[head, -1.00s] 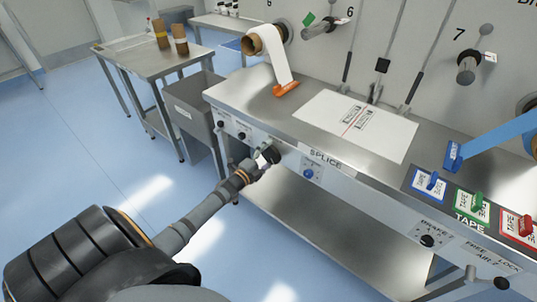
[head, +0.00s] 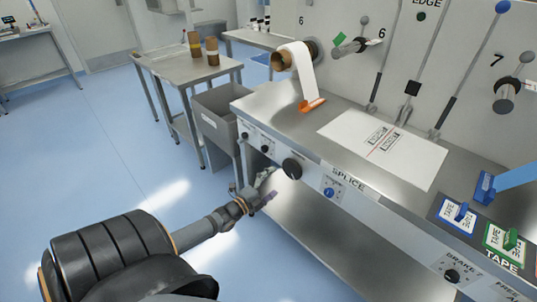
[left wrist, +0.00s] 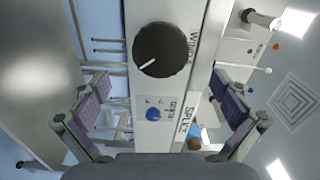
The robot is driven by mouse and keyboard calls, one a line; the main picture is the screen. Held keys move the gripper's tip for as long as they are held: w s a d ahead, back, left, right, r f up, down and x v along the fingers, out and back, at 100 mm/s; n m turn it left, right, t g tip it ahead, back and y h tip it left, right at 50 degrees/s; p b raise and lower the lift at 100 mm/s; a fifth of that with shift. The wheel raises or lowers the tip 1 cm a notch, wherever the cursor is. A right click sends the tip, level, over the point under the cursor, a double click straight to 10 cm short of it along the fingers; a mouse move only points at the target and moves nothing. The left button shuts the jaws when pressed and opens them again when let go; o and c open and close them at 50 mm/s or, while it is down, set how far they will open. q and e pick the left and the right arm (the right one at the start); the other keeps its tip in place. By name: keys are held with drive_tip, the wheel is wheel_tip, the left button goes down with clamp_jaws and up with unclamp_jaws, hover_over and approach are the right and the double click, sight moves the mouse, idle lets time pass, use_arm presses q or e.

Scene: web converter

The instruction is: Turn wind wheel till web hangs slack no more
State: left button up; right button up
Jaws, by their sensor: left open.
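The wind wheel (head: 292,168) is a black round knob on the front panel of the bench. In the left wrist view the wind wheel (left wrist: 161,50) has a white pointer line and the word "WIND" beside it. A white web (head: 302,72) runs from a brown-cored roll down to an orange clip (head: 312,105) on the bench top; I cannot tell how slack it is. My left gripper (head: 264,188) is open, below and left of the wheel and apart from it. Its purple-padded fingers (left wrist: 165,88) are spread wide with nothing held. My right gripper is not in view.
A blue knob (head: 329,192) sits right of the wheel, under the "SPLICE" label, with smaller black knobs to its left. A grey bin (head: 215,118) and a steel table (head: 185,68) stand at the left. Floor at lower left is clear.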

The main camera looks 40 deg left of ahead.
use_arm(q)
drive_tip(key=s, duration=0.3)
drive_tip(key=shift+a, duration=0.1)
drive_tip(key=shift+f, duration=0.1)
idle(0.5)
drive_tip(key=s+a+f+n+g+y+p, duration=0.15)
drive_tip(key=s+f+n+g, duration=0.35)
drive_tip(key=f, duration=0.7)
drive_tip(key=s+a+f+n+g+y+p, duration=0.1)
drive_tip(key=s+a+f+n+g+y, duration=0.2)
drive_tip(key=s+f, duration=0.65)
drive_tip(key=s+d+f+n+g+h+p, duration=0.1)
drive_tip(key=s+d+f+n+g, duration=0.3)
drive_tip(key=s+d+f, duration=0.3)
drive_tip(key=s+d+f+n+g+h+p, duration=0.1)
drive_tip(key=s+d+f+n+g, duration=0.3)
drive_tip(key=s, duration=1.2)
drive_tip(key=d+f+n, duration=0.1)
drive_tip(key=d+f, duration=0.3)
drive_tip(key=f, duration=0.3)
drive_tip(key=shift+f+n+g, duration=0.15)
drive_tip(key=shift+n+g, duration=0.15)
drive_tip(key=shift+g, duration=0.1)
